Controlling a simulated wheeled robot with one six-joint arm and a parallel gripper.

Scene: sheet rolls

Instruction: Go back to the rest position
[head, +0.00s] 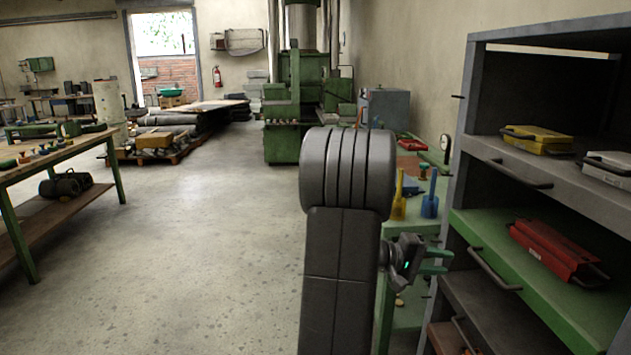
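My gripper (436,261) shows right of the centre of the head view, just past my dark grey arm. Its two green fingers point right and stand apart, with nothing seen between them. It is in front of the green side bench and close to the left side of the grey shelf unit (469,95). My arm link hides part of the wrist and of the bench behind it.
The shelf unit's green drawer (477,225) holds a red toolbox (555,250); a yellow case (537,138) lies above. Yellow (399,199) and blue tools (430,200) stand on the side bench. A workbench (60,155) is at left. The middle floor is clear.

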